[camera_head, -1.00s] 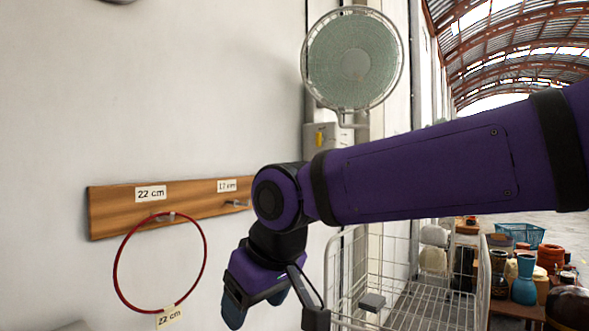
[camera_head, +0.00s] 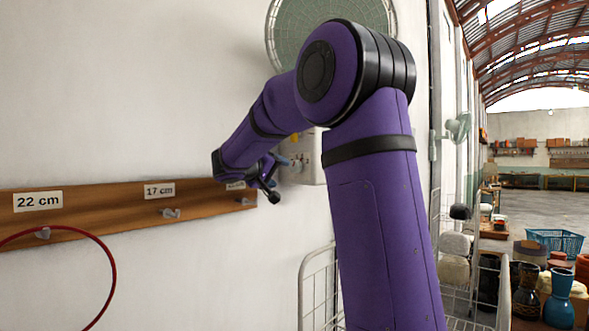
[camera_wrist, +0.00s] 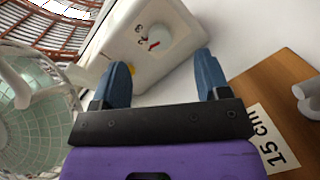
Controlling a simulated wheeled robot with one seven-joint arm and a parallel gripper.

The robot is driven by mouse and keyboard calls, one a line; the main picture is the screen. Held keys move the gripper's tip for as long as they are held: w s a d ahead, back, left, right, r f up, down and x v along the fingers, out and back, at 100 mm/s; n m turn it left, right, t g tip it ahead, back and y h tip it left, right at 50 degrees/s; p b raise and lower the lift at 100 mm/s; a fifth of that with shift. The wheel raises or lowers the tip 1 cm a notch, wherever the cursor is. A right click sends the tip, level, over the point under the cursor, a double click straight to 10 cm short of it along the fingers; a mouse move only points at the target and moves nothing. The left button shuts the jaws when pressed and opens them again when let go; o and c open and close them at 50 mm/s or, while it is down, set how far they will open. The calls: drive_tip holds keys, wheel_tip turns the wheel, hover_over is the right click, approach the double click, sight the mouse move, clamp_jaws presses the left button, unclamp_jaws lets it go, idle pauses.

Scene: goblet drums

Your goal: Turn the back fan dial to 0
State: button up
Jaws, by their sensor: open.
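A pale control box (camera_head: 306,150) is on the wall below a round wall fan (camera_head: 290,35). In the head view my gripper (camera_head: 280,166) is small, in front of the box, and the dial cannot be made out. A second fan (camera_head: 459,127) is farther back.
A wooden peg board (camera_head: 110,205) runs along the wall to the left of the box; its 15 cm end (camera_wrist: 285,105) is close to my gripper's right. A red ring (camera_head: 112,270) hangs at left. A wire cart (camera_head: 318,290) stands below the box.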

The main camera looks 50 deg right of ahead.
sight(293, 167)
drive_tip(key=shift+h, duration=0.8)
drive_tip(key=w+d, duration=0.1)
drive_tip(key=d, duration=0.3)
drive_tip(key=w+d, duration=0.2)
drive_tip(key=d, duration=0.2)
drive_tip(key=w+d+r, duration=0.1)
drive_tip(key=d, duration=0.3)
drive_tip(key=shift+w+d, duration=0.25)
drive_tip(key=shift+d, duration=0.05)
drive_tip(key=shift+c, duration=0.4)
drive_tip(key=c, duration=0.8)
drive_tip(key=shift+c, duration=0.2)
